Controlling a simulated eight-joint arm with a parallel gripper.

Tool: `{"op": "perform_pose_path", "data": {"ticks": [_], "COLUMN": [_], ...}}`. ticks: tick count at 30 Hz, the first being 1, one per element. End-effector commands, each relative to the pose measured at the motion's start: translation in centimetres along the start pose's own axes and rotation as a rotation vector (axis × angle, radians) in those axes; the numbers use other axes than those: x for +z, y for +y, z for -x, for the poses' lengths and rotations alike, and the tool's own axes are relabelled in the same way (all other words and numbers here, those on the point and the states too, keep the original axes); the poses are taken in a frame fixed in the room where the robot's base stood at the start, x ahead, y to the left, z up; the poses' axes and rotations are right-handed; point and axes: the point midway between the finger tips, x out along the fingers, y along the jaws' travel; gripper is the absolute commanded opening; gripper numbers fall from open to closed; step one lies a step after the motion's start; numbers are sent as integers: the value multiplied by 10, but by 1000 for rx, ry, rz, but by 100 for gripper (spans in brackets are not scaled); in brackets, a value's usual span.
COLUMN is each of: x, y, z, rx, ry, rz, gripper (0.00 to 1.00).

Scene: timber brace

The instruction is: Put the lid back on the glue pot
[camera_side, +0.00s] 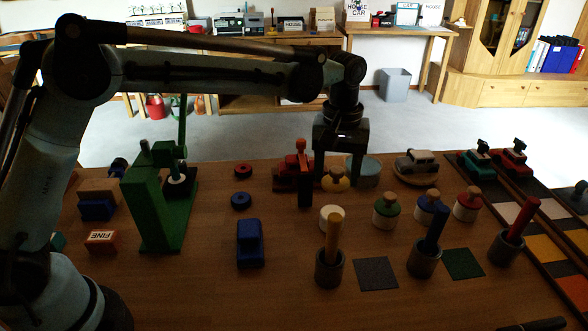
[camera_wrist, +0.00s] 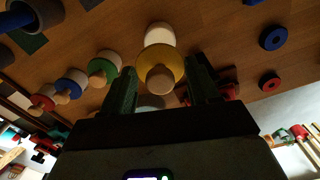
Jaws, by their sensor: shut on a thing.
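My gripper (camera_side: 335,174) is shut on the yellow lid (camera_side: 336,184), which has a round wooden knob. In the wrist view the yellow lid (camera_wrist: 149,59) sits between the two fingers of my gripper (camera_wrist: 160,80), its knob toward the camera. The open glue pot (camera_side: 331,220), a short whitish cylinder, stands on the table. The side view shows the lid above and beyond it, apart from it. In the wrist view the pot (camera_wrist: 160,34) shows just past the lid, which covers part of it.
Pots with green (camera_side: 386,206), blue (camera_side: 430,208) and red (camera_side: 467,204) lids stand to the right. Holders with upright rods (camera_side: 329,262) stand in front. A red toy (camera_side: 290,176) is close left of my gripper, and a pale blue round container (camera_side: 367,172) close right.

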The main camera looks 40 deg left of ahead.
Motion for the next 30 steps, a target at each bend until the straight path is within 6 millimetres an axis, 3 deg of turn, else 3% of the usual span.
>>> {"op": "perform_pose_path", "data": {"ticks": [30], "x": [0], "y": [0], "z": [-67], "rx": [0], "ry": [0], "rz": [-1], "gripper": [31]}}
